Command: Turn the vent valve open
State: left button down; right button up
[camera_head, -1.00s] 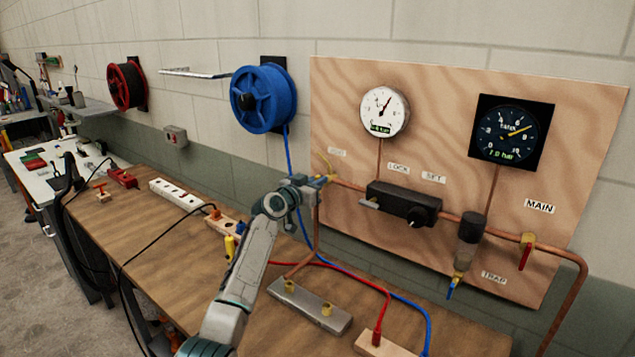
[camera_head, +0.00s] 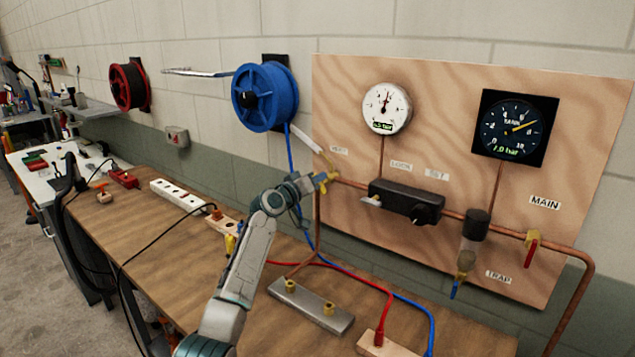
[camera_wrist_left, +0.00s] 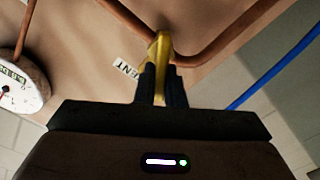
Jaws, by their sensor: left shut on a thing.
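The yellow vent valve handle (camera_head: 333,176) sits at the left end of the copper pipe, below the VENT label (camera_head: 338,150). My left gripper (camera_head: 323,182) is at it. In the left wrist view, the dark fingers (camera_wrist_left: 161,86) are shut on the yellow handle (camera_wrist_left: 160,52), whose far end sticks out past the tips. A pale streak (camera_head: 306,138) runs up and left from a thin yellow piece above the valve. The white gauge (camera_head: 387,108) has its needle near the top. My right gripper is not in view.
The dark TANK gauge (camera_head: 515,128) reads about 7.0 bar. A black regulator (camera_head: 405,203), the trap (camera_head: 474,237) and the red MAIN handle (camera_head: 532,250) lie along the pipe to the right. Blue and red hoses cross the wooden bench (camera_head: 150,232) below my arm.

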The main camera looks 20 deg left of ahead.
pick_arm(q)
jog(key=n, duration=0.3)
jog(key=shift+a+f, duration=0.1)
jog(key=shift+a, duration=0.05)
jog(key=n, duration=0.2)
jog(key=shift+w+a+f+n+p, duration=0.1)
jog(key=shift+n+p, duration=0.2)
jog(key=shift+p, duration=0.1)
jog(key=n, duration=0.1)
jog(key=n+p, duration=0.1)
jog(key=n, duration=0.1)
jog(key=shift+f+n, duration=0.25)
jog(key=shift+n, duration=0.05)
jog(key=shift+f+n, duration=0.15)
jog(key=shift+n, duration=0.45)
jog(key=shift+p, duration=0.3)
jog(key=c, duration=1.5)
grip_release()
jog(key=shift+f, duration=0.1)
